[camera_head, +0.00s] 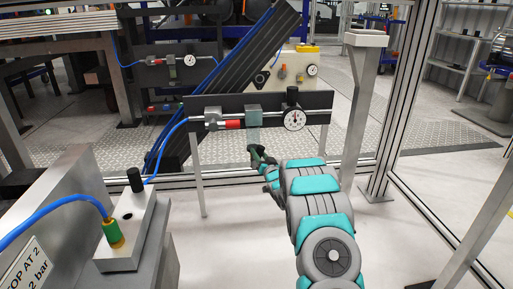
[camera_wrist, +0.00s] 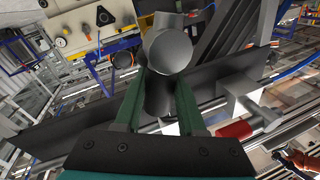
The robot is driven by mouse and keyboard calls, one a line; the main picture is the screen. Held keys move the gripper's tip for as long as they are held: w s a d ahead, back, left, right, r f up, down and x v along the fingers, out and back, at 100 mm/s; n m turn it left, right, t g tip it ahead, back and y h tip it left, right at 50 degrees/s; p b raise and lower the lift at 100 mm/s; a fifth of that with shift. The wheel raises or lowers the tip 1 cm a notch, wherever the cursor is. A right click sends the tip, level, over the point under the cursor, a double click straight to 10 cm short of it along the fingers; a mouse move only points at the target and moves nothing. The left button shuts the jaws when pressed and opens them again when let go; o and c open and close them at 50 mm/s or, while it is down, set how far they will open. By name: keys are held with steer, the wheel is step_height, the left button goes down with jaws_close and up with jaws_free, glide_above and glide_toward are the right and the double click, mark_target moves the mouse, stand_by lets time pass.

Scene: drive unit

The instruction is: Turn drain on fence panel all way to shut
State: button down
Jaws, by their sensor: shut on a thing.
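The dark fence panel (camera_head: 225,103) carries an air line with a red-handled valve, a grey-green block (camera_head: 253,114) and a round white gauge (camera_head: 294,118). My gripper (camera_head: 262,158) is just below the block, reached from the front right. In the wrist view, my gripper (camera_wrist: 160,88) has its two green fingers on either side of a dark cylindrical piece, which looks like the drain (camera_wrist: 158,98). A rounded grey part (camera_wrist: 168,50) lies beyond it. The drain is too small to make out in the head view, and its turn angle cannot be read.
The red handle (camera_head: 231,124) is left of the block; it also shows in the wrist view (camera_wrist: 234,130). A blue hose (camera_head: 168,140) runs to the panel's left end. A pale unit with a black knob (camera_head: 135,180) stands at front left. Floor right of my arm is clear.

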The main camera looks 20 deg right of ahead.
steer(key=m, duration=0.1)
steer(key=m+p, duration=0.1)
steer(key=d+m+t+p, duration=0.1)
steer(key=m, duration=0.1)
steer(key=shift+s+f+h, duration=0.15)
steer(key=shift+f+h, duration=0.1)
steer(key=shift+h, duration=0.15)
steer(key=shift+s+d+f+m+h+b, duration=0.2)
steer(key=shift+f+m+h+b, duration=0.45)
steer(key=shift+m, duration=1.45)
steer(key=shift+w+d+f+m+h+b, duration=0.1)
steer(key=shift+d+f+m+h+b, duration=0.55)
steer(key=shift+m, duration=1.45)
steer(key=shift+s+a+f+m+h+b, duration=0.15)
steer(key=shift+f+m+h, duration=0.55)
steer(key=shift+m, duration=1.4)
steer(key=shift+d+r, duration=0.1)
steer(key=shift+r, duration=0.15)
steer(key=c, duration=0.5)
jaws_free()
steer(key=v, duration=0.7)
steer(key=shift+s+a+f, duration=0.2)
steer(key=shift+s, duration=0.1)
